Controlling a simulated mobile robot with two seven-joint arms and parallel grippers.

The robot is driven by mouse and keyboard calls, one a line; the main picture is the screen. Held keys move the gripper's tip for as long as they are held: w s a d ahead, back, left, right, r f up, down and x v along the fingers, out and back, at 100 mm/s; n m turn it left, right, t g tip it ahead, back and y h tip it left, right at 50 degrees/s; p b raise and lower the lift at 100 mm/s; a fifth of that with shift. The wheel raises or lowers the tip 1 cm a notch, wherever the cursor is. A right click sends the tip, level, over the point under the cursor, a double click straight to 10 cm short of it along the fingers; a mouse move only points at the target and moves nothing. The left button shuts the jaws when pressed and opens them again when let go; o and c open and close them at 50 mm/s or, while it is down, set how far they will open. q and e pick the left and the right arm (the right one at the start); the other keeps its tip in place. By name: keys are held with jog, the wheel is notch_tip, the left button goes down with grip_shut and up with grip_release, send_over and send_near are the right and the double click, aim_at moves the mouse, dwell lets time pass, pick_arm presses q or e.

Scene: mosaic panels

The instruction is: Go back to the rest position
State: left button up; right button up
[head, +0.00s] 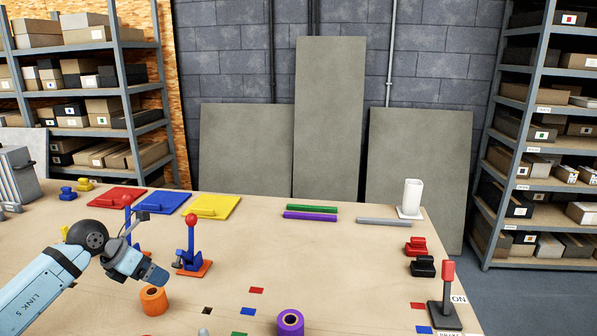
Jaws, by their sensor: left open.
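My left arm (45,287) comes in from the left, low over the table. Its gripper (152,274) hangs above the table with nothing seen in it and is open, though the gap between the fingers hardly shows. It is left of and in front of a blue lever device with a red ball (191,247) on an orange base, and just above and behind an orange roll (153,300) in the picture. My right gripper is not in view.
Red (108,200), blue (162,203) and yellow (211,207) panels lie at the back left. A purple roll (290,322) and small tiles lie in front. A white holder (412,197) and a red-topped switch (446,295) stand on the right. The middle is mostly clear.

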pick_arm(q)
jog(key=s+d+r+n+t+h, duration=0.35)
jog(key=d+n+t, duration=0.25)
jog(key=d, duration=0.2)
jog(key=s+d+r+n+t+h, duration=0.2)
jog(key=s+d+n+t+h, duration=0.25)
jog(key=d, duration=0.35)
jog(key=s+a+f+n+y, duration=0.4)
jog(key=s+f+n+y, duration=0.3)
jog(key=n, duration=0.5)
jog(key=s+a+f+n+y, duration=0.4)
jog(key=n+y, duration=0.5)
jog(key=n, duration=0.4)
jog(key=s+d+f+n+g+h, duration=0.2)
jog(key=s+f+g, duration=0.35)
jog(key=s, duration=0.45)
jog(key=s+d+f+n+g+h, duration=0.1)
jog(key=s+d+f+n+g, duration=0.2)
jog(key=s+g, duration=0.5)
jog(key=w+d+f+m+t+h+p, duration=0.1)
jog(key=w+d+f+t+h+p, duration=0.2)
jog(key=d+f+t, duration=0.3)
notch_tip(320, 180, down, 4)
jog(key=w+t, duration=0.1)
jog(key=t, duration=0.2)
jog(key=shift+f+m+p, duration=0.15)
jog(key=shift+m+p, duration=0.2)
jog(key=shift+p, duration=0.05)
